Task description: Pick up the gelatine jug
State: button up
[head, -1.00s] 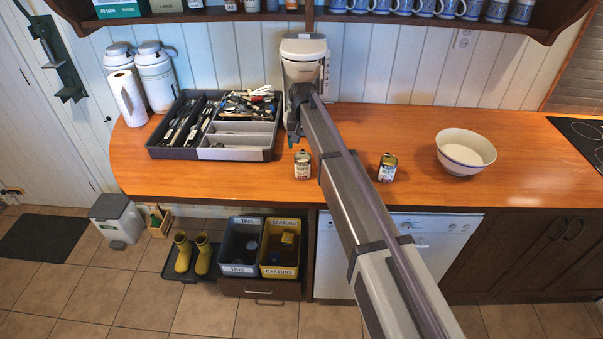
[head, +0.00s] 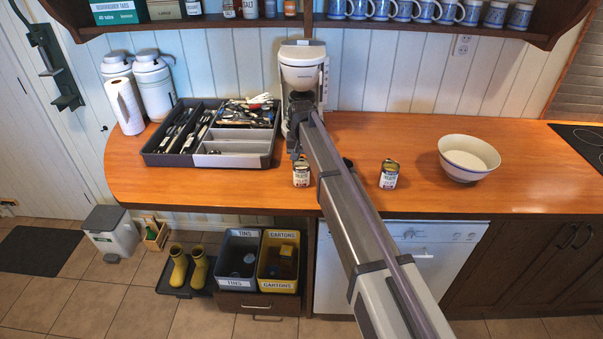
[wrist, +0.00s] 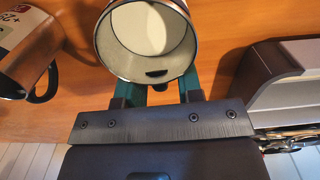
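Two small label-wrapped tins or jugs stand on the wooden counter in the head view: a left one (head: 301,176) and a right one (head: 389,176). Their labels are too small to read, so I cannot tell which is the gelatine jug. My gripper (head: 297,150) points down at the left one. In the wrist view an open-topped, pale-lined vessel (wrist: 148,35) lies in front of my gripper's teal fingers (wrist: 162,93). The fingers are apart, but their tips are hidden behind the vessel, so contact is unclear. Another labelled vessel with a black handle (wrist: 30,45) shows at upper left.
A utensil tray (head: 232,160) stands close left of the left tin, and its edge shows in the wrist view (wrist: 275,75). A coffee maker (head: 302,75) is behind my gripper. A white bowl (head: 468,158) stands right. Bare counter lies between the two tins.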

grip_shut()
dwell(0.3)
